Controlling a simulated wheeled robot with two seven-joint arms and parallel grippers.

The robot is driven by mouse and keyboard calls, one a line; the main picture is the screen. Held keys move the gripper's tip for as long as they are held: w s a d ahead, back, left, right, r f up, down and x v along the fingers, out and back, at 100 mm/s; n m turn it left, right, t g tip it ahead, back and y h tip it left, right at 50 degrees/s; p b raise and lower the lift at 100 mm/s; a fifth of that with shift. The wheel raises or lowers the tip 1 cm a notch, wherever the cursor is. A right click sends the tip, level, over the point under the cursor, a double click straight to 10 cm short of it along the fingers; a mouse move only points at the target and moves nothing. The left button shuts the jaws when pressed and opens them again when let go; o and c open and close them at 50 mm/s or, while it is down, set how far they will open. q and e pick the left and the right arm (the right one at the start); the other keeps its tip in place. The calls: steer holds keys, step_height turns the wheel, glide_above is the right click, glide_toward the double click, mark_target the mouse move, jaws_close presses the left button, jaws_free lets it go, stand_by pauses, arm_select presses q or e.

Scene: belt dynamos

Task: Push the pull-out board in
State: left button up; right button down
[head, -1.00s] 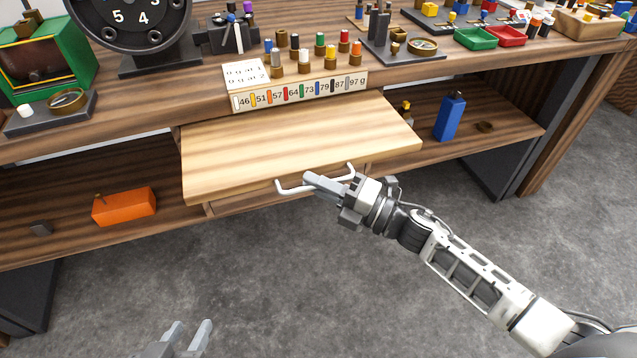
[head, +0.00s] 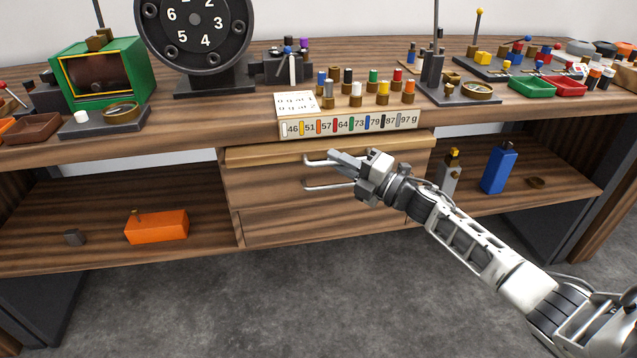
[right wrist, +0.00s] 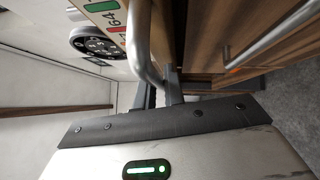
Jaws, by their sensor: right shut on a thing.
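The pull-out board (head: 265,157) is a light wooden slab under the tabletop, and only a narrow strip of it shows beyond the table's front edge. Its grey bar handle (head: 314,160) is on its front, partly hidden by my right gripper (head: 343,161). My right gripper is shut on that handle. In the right wrist view the handle (right wrist: 142,45) runs down to my right gripper (right wrist: 166,85). My left gripper is out of view.
A drawer with a similar handle (head: 325,186) is right below the board. The lower shelf holds an orange box (head: 157,227) and a blue bottle (head: 499,168). The floor in front is clear.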

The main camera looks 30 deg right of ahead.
steer(key=shift+w+d+r, duration=0.15)
steer(key=shift+w+d, duration=0.1)
steer(key=shift+w, duration=0.2)
steer(key=c, duration=1.6)
jaws_free()
steer(key=shift+o, duration=0.5)
steer(key=shift+a, duration=0.1)
steer(key=shift+s+f, duration=0.15)
steer(key=shift+f, duration=0.05)
steer(key=v, duration=1.5)
steer(key=shift+s, duration=0.3)
